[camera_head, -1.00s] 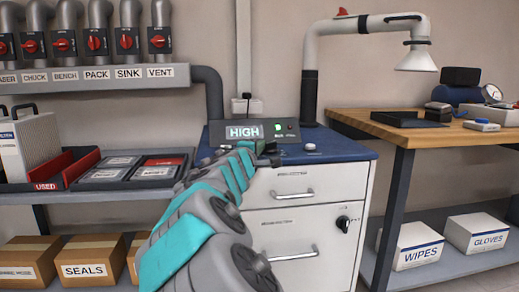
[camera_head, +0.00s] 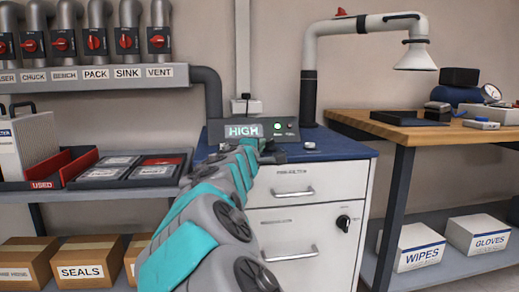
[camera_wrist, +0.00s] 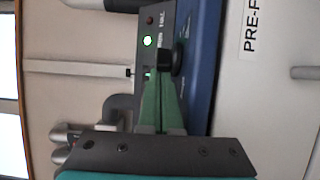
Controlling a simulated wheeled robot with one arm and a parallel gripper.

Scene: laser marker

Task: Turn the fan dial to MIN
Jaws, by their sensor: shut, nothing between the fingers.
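The control box (camera_head: 285,130) stands at the back of the blue cabinet top. Its lit display (camera_head: 243,131) reads HIGH, and a green lamp (camera_head: 277,126) glows beside it; the lamp also shows in the wrist view (camera_wrist: 147,40). My gripper (camera_head: 270,156) is in front of the box, low over the cabinet top. In the wrist view its green fingers (camera_wrist: 161,78) are together and empty. A dark round knob-like piece (camera_wrist: 177,62) is right at the fingertips; I cannot tell whether they touch. It may be the fan dial. Its pointer and any MIN mark are not readable.
A small pale knob-like piece (camera_head: 309,145) lies to the right of my gripper on the blue top (camera_head: 345,150). A black rotary knob (camera_head: 343,223) is on the cabinet front. A duct arm (camera_head: 310,85) rises behind. A wooden bench (camera_head: 450,133) stands right, a shelf with trays (camera_head: 120,170) left.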

